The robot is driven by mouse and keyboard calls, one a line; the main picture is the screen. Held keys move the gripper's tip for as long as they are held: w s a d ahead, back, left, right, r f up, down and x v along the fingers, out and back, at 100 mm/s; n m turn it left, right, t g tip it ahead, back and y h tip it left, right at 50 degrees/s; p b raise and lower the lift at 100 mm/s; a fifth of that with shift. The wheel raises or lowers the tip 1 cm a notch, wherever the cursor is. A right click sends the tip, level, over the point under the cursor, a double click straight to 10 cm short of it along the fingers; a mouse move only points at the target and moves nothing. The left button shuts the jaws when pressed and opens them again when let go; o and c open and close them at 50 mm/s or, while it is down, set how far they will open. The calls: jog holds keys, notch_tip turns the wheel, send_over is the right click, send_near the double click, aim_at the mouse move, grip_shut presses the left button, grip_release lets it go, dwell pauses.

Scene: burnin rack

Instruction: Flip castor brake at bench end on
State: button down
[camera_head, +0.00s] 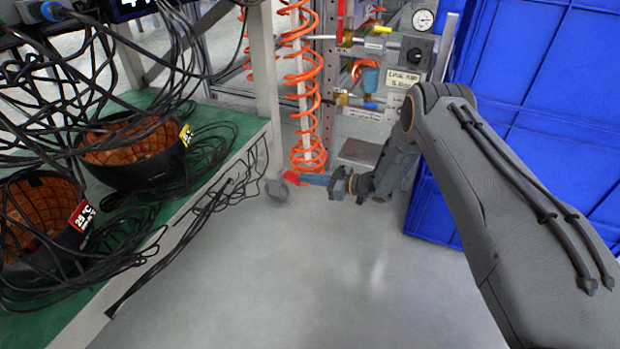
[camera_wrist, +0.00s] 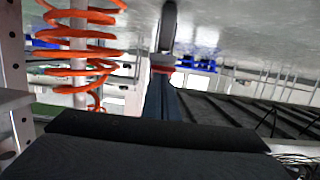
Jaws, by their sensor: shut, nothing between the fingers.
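The castor (camera_head: 277,189) is a grey wheel on the floor by the bench-end leg. A red piece (camera_head: 293,177), which looks like its brake tab, sits just right of the wheel. A blue bar (camera_head: 315,180) runs from it toward my gripper (camera_head: 338,184); I cannot tell whether they touch. My gripper is shut and empty, low over the floor to the right of the castor. In the wrist view, the dark fingers (camera_wrist: 150,133) fill the bottom, with the blue bar (camera_wrist: 162,98) beyond them leading to the red piece (camera_wrist: 166,69) and the wheel (camera_wrist: 168,25).
The green-topped bench (camera_head: 225,118) with cables and black bowls (camera_head: 132,150) stands left. An orange coiled hose (camera_head: 302,95) hangs just behind the castor. A gauge panel (camera_head: 392,60) is behind, and blue crates (camera_head: 545,90) stand right. The floor (camera_head: 290,270) in front is clear.

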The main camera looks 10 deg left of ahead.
jog(key=shift+s+a+f, duration=0.2)
jog(key=shift+s+f, duration=0.1)
jog(key=shift+f, duration=0.25)
notch_tip(320, 180, up, 11)
jog(key=p, duration=0.5)
jog(key=shift+w+d, duration=0.15)
jog(key=shift+w, duration=0.15)
